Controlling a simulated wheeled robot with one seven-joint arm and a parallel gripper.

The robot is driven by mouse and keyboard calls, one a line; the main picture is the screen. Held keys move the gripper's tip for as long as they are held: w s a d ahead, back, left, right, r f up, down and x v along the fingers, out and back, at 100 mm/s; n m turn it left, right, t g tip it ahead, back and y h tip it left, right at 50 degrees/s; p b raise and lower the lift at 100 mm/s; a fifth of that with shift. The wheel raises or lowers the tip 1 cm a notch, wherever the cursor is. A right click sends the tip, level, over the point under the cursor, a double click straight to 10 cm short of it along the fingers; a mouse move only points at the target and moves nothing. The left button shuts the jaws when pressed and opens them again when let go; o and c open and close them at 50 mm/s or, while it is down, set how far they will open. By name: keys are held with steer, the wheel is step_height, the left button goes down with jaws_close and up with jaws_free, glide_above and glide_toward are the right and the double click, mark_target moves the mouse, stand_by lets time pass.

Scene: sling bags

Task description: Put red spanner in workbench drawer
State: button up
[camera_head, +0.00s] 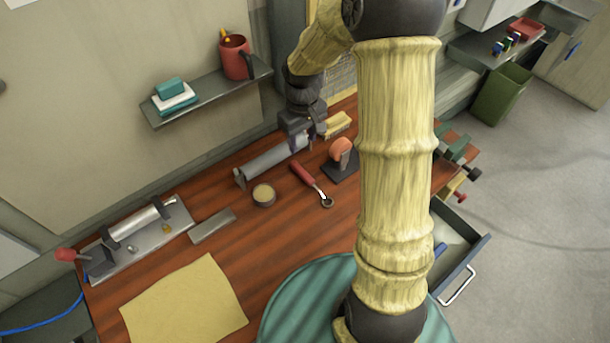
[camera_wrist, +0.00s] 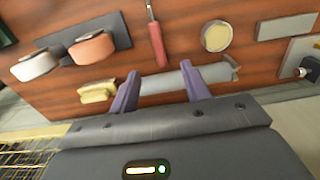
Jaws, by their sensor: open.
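The red spanner (camera_head: 303,174) lies on the wooden workbench, its red handle toward the back and its grey metal head toward the front. It also shows in the wrist view (camera_wrist: 157,42), beyond my fingertips. My gripper (camera_head: 299,142) is over the back of the bench, beside the grey roller. Its purple fingers (camera_wrist: 162,80) are apart, with nothing held and the roller showing behind them. The workbench drawer (camera_head: 472,266) is pulled out at the right. A blue item (camera_head: 440,249) shows inside it, and my arm hides part of the drawer.
A grey block (camera_head: 212,226) and a yellow cloth (camera_head: 185,305) lie further left. A wall shelf (camera_head: 210,92) stands above the bench.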

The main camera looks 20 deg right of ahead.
steer(key=p, duration=0.2)
glide_above(305, 174)
steer(key=f, duration=1)
steer(key=shift+a, duration=0.35)
steer(key=shift+d+f, duration=0.25)
steer(key=shift+f, duration=0.25)
steer(key=shift+f+p, duration=0.75)
steer(key=shift+f, duration=1.35)
steer(key=shift+d, duration=0.1)
jaws_close()
